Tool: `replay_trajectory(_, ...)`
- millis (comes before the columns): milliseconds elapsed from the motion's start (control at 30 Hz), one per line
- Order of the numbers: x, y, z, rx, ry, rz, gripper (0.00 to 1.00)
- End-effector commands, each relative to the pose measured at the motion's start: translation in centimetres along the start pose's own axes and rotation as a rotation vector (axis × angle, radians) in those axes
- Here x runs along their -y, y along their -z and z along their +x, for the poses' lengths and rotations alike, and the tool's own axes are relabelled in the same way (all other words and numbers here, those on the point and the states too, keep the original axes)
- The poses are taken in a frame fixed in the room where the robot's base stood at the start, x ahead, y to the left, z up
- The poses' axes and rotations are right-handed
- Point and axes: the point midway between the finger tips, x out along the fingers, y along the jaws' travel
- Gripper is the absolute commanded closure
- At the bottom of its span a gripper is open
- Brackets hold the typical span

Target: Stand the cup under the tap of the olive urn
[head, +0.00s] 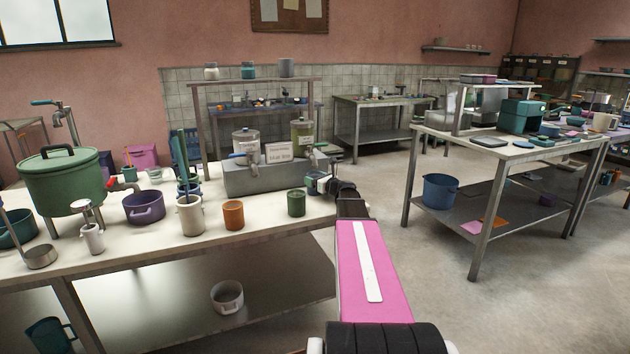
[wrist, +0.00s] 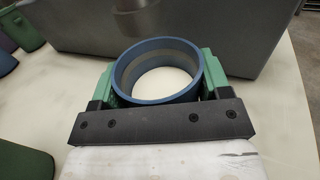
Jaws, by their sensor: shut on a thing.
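The olive urn (head: 302,134) stands on a grey block-like stand (head: 262,180) at the right end of the near table in the head view. A small pale part at its lower right may be its tap. My gripper (head: 320,184) is in front of the stand's right end, at the table's right edge. In the wrist view my gripper (wrist: 155,78) is shut on a round blue cup (wrist: 152,98), green pads on both sides of it, seen from above. The cup's middle is pale. It is close to the stand's grey face (wrist: 185,35); contact cannot be told.
A green cup (head: 296,203) stands just left of my gripper; an orange cup (head: 233,214) and a cream pot (head: 190,216) are further left. A second, clear-grey urn (head: 245,144) and a sign (head: 278,152) are left of the olive urn. Open floor lies to the right.

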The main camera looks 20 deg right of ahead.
Motion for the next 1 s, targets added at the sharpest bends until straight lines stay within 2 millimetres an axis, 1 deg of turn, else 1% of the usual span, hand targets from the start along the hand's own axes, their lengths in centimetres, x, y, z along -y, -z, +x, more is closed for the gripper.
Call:
replay_trajectory(300, 0.0, 0.2, 0.0, 0.001, 0.0, 0.0, 0.58)
replay_trajectory(333, 0.0, 0.2, 0.0, 0.001, 0.0, 0.0, 0.23)
replay_trajectory(400, 0.0, 0.1, 0.0, 0.001, 0.0, 0.0, 0.04)
replay_trajectory(667, 0.0, 0.1, 0.0, 0.001, 0.0, 0.0, 0.04)
replay_trajectory(767, 0.0, -0.2, -0.1, 0.001, 0.0, -0.001, 0.04)
replay_trajectory(867, -0.1, -0.1, -1.4, 0.001, 0.001, 0.0, 0.04)
replay_trajectory(1000, -0.2, -0.1, -4.0, 0.0, 0.002, 0.0, 0.04)
